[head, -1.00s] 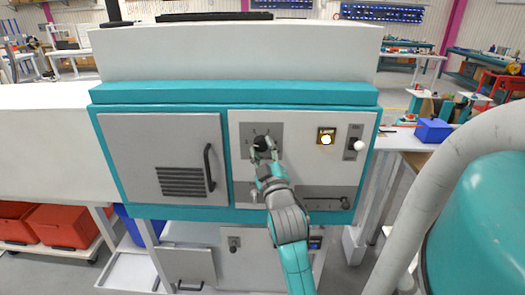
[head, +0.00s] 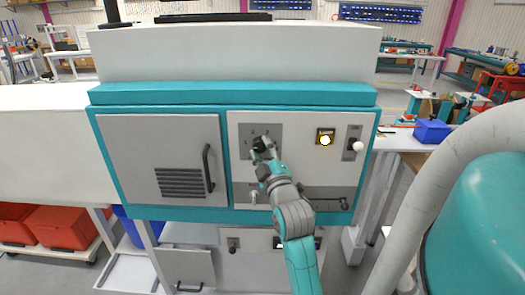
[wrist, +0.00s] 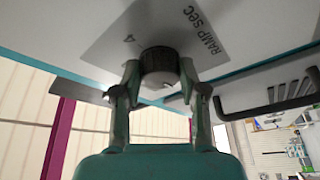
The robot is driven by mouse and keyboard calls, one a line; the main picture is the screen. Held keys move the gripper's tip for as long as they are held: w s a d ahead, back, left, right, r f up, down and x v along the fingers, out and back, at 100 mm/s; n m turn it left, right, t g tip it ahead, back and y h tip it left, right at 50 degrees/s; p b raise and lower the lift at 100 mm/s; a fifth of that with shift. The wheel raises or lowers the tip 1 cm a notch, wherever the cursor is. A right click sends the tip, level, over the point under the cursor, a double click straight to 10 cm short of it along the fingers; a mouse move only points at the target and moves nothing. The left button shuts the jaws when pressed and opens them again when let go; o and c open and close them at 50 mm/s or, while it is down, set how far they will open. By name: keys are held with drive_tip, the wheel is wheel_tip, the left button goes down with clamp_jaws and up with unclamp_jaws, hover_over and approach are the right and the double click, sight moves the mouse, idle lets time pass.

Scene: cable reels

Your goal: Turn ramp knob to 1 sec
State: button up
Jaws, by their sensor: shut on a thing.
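The ramp knob (head: 261,140) is a dark round knob on a grey label plate (head: 274,131) on the machine's right front panel. In the wrist view the black knob (wrist: 160,60) sits between my two fingertips. My gripper (wrist: 159,75) is shut on it, one finger on each side. In the head view my gripper (head: 262,151) reaches the knob from below right and hides part of it. The wrist view shows "RAMP SEC" and a "4" on the label plate (wrist: 130,38). The knob's pointer and the 1 mark cannot be made out.
A door with a dark handle (head: 208,168) is on the left. A dark bar handle (wrist: 265,100) shows in the wrist view.

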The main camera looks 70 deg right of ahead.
drive_tip(key=o, duration=1.1)
drive_tip(key=shift+o, duration=0.2)
drive_tip(key=shift+r, duration=0.1)
wheel_tip(320, 180, up, 10)
drive_tip(key=shift+f, duration=0.1)
